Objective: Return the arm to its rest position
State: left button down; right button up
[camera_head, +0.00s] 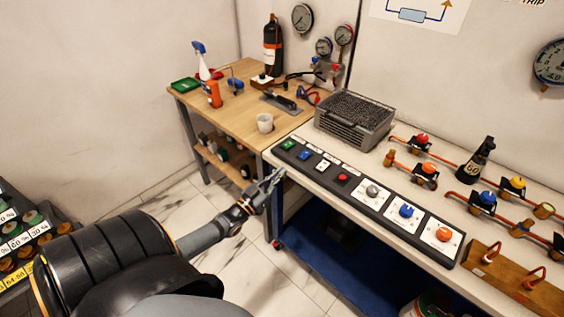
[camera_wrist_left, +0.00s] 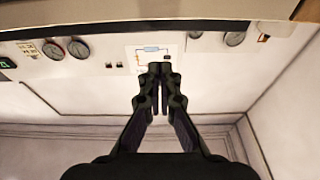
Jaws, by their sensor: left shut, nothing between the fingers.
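My left arm reaches in from the lower left in the head view. Its gripper (camera_head: 271,184) is in front of the left end of the black control panel (camera_head: 330,185), near the bench's front edge. The fingers are together and hold nothing. In the left wrist view the shut fingertips (camera_wrist_left: 160,72) stand before a wall with gauges, which appears upside down. I cannot tell whether the gripper touches the bench edge. My right gripper is not in view.
The panel carries green, blue, white and red buttons and several knobs. A wooden table (camera_head: 238,118) with a white cup (camera_head: 265,123) stands behind. A grey crate (camera_head: 354,120) and valve pipes (camera_head: 425,160) are on the bench. Tiled floor (camera_head: 190,205) is free left of the bench.

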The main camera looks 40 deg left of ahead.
pick_arm(q)
jog(key=shift+w, duration=0.1)
dwell(0.3)
jog(key=s+f+g+y, duration=0.1)
jog(key=s+f+g, duration=0.25)
jog(key=f, duration=0.65)
jog(key=s+a+f+n+g+y, duration=0.1)
jog(key=s+f+g, duration=0.3)
jog(key=f, duration=0.6)
jog(key=s+f+g+y, duration=0.15)
jog(key=s+f, duration=0.35)
jog(key=f, duration=0.6)
jog(key=s+d+f+g, duration=0.3)
jog(key=s+f, duration=0.2)
jog(key=s, duration=0.4)
jog(key=s+d+f+g+h, duration=0.1)
jog(key=s+d+f+g, duration=0.3)
jog(key=s, duration=0.5)
jog(key=s+d+f+g, duration=0.3)
jog(key=s+d+f, duration=0.1)
jog(key=s+f, duration=0.3)
jog(key=shift+s+f+m, duration=0.25)
jog(key=shift+s+m, duration=0.05)
jog(key=shift+s, duration=0.85)
